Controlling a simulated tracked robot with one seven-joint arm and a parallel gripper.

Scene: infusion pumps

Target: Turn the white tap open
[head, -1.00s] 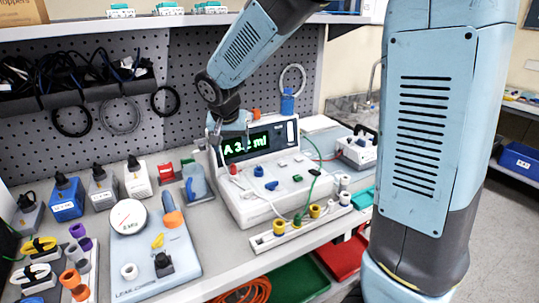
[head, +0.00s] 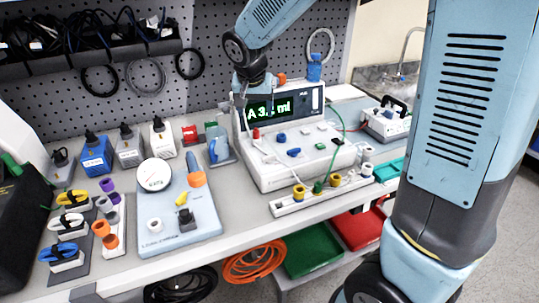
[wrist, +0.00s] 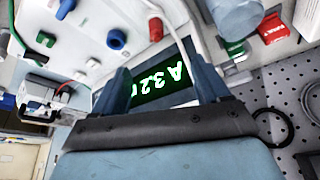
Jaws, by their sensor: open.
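The white pump (head: 300,165) stands on the bench with its lit display reading about "A 3.2 ml". Its face carries a blue tap (head: 294,152), a blue knob (head: 281,138), a red knob (head: 256,134) and a small white fitting (head: 307,130). I cannot tell surely which white part is the white tap. My gripper (head: 243,100) hangs at the left end of the display. In the wrist view my gripper (wrist: 155,58) is open and empty, its fingers astride the display (wrist: 160,88). The red knob (wrist: 155,28) lies beyond the fingertips.
A plug strip (head: 290,210) lies in front of the pump. A gauge panel (head: 165,240) and bottles (head: 95,155) stand to the left. A blue-topped post (head: 315,68) rises behind the pump, and a green tube (head: 335,125) arches at its right.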

